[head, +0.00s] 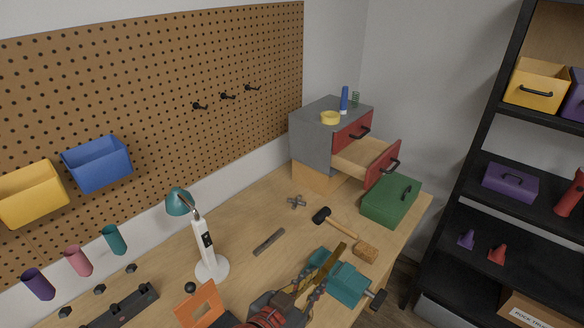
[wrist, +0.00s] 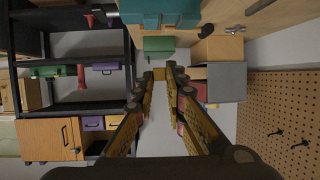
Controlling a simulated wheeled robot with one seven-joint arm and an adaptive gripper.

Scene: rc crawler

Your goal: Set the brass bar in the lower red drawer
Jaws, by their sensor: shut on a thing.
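My gripper (head: 316,280) is at the bottom of the head view, above the bench and near the teal vise (head: 345,284). It is shut on the brass bar (head: 332,262), which sticks up between the fingertips. The bar's end also shows between the fingertips in the wrist view (wrist: 159,74). The lower red drawer (head: 384,164) is pulled out of the grey cabinet (head: 311,143), at the back right of the bench. Its pale wooden inside shows in part. My gripper is well in front of it. The upper red drawer (head: 347,136) looks shut.
A green toolbox (head: 390,203) stands right by the open drawer's front. A hammer (head: 340,221), a wooden block (head: 366,251) and a grey file (head: 269,242) lie on the bench (head: 239,242). A lamp (head: 209,268) stands to the left. Black shelving (head: 455,180) stands on the right.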

